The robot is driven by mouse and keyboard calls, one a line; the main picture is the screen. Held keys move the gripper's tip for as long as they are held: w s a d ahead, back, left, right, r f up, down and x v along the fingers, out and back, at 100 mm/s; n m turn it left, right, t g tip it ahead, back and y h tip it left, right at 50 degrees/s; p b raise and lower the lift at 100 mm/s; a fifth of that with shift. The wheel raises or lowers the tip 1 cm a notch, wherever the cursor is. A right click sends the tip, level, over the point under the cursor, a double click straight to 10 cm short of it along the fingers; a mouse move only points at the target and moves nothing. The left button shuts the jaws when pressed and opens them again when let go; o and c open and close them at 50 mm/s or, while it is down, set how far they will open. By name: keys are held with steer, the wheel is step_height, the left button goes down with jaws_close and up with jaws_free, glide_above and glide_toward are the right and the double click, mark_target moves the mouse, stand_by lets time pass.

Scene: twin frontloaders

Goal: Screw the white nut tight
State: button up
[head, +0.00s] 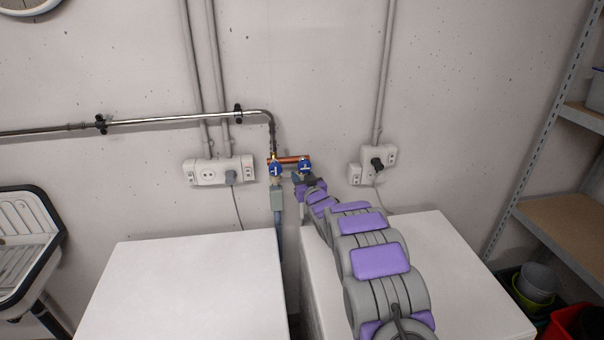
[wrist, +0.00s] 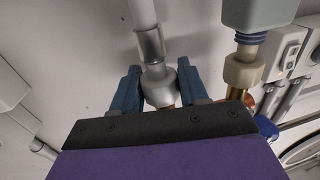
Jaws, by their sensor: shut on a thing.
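The white nut (wrist: 160,92) sits around the end of a pale hose (wrist: 150,46) in the wrist view, below the right-hand tap of the copper pipe. My gripper (wrist: 158,80) is shut on this nut, with one blue finger on each side. The nut's lower part and its thread are partly hidden behind the gripper's dark plate. In the head view my gripper (head: 308,184) is just below the right blue tap handle (head: 304,166), and the nut is hidden by it.
A second hose with a beige nut (wrist: 243,72) and a grey box (head: 277,198) hangs close beside my gripper. Two white machines stand below, left (head: 190,285) and right (head: 450,265). Wall sockets (head: 218,171) flank the taps. A shelf (head: 570,205) stands at right.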

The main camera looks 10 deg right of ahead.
steer(key=shift+r+n+y+p, duration=0.3)
steer(key=shift+y+p, duration=0.1)
steer(key=shift+p, duration=0.65)
steer(key=shift+f, duration=0.2)
steer(key=o, duration=0.8)
steer(key=shift+f, duration=0.1)
